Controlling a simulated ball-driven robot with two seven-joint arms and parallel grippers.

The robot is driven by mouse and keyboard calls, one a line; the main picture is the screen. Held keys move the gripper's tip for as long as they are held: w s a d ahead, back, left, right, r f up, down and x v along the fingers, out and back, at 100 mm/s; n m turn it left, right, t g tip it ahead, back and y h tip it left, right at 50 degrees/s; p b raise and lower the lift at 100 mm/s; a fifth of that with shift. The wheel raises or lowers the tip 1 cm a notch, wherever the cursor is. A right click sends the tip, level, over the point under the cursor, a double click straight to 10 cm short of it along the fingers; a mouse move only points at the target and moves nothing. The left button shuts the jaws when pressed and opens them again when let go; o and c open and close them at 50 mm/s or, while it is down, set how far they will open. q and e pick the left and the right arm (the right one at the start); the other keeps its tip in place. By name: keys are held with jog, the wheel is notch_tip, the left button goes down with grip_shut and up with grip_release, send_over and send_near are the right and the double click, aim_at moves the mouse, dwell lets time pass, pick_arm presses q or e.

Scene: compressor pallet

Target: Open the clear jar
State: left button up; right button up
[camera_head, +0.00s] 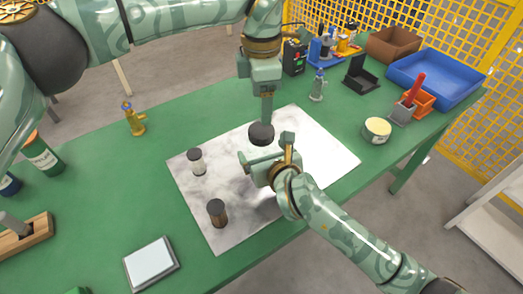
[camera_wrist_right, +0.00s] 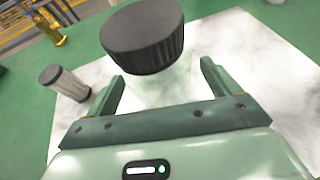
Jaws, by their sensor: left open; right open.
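A jar with a wide ribbed black lid (camera_head: 261,133) stands on the white marbled mat (camera_head: 240,222). In the right wrist view its black lid (camera_wrist_right: 142,38) is large and its clear body (camera_wrist_right: 160,88) shows faintly between my right fingers. The lid is on the jar. My right gripper (camera_head: 266,150) is open, with its fingers on either side of the jar body; contact cannot be told. In the right wrist view it (camera_wrist_right: 162,80) is also open. My left gripper (camera_head: 266,117) points down, open, just above the lid; its fingers overlap in this view.
A small dark-lidded jar (camera_head: 197,163) and a brown jar (camera_head: 217,214) stand on the mat's left part.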

jog(key=shift+x, duration=0.8)
